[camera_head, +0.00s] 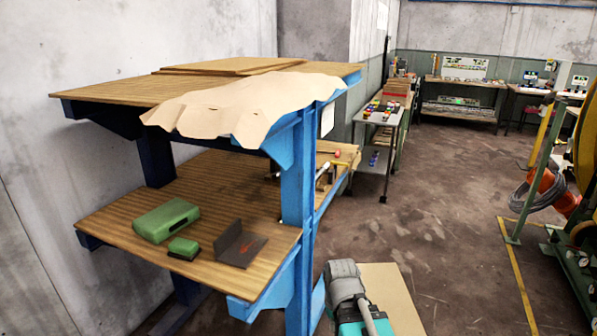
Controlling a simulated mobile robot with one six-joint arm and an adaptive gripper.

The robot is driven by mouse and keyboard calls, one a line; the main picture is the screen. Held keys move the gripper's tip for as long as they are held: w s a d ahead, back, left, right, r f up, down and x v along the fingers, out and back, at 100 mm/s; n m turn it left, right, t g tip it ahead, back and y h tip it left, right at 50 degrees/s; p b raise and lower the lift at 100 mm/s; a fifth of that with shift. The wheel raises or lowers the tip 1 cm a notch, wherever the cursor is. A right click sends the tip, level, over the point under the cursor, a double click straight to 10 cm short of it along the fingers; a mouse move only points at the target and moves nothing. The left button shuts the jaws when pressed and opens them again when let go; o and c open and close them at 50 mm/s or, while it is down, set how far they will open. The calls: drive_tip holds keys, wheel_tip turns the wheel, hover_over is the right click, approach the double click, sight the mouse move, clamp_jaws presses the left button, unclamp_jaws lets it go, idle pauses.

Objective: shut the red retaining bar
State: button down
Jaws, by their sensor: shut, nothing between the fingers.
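I cannot make out a red retaining bar in the head view. A green frame (518,205) with a yellow slanted bar (539,155) stands at the right edge. Behind it is part of a large yellow round piece (588,150), cut off by the picture's edge. My gripper is not in view.
A blue rack with wooden shelves (110,220) stands close on the left, holding a green case (166,219) and a dark metal angle (240,246). A brown sheet (235,103) drapes over its top. Open floor (440,190) lies between rack and green frame.

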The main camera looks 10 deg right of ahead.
drive_tip(key=shift+r, duration=0.1)
wheel_tip(320, 180, up, 12)
drive_tip(key=p, duration=1.2)
drive_tip(key=shift+r, duration=0.15)
drive_tip(key=shift+s, duration=0.15)
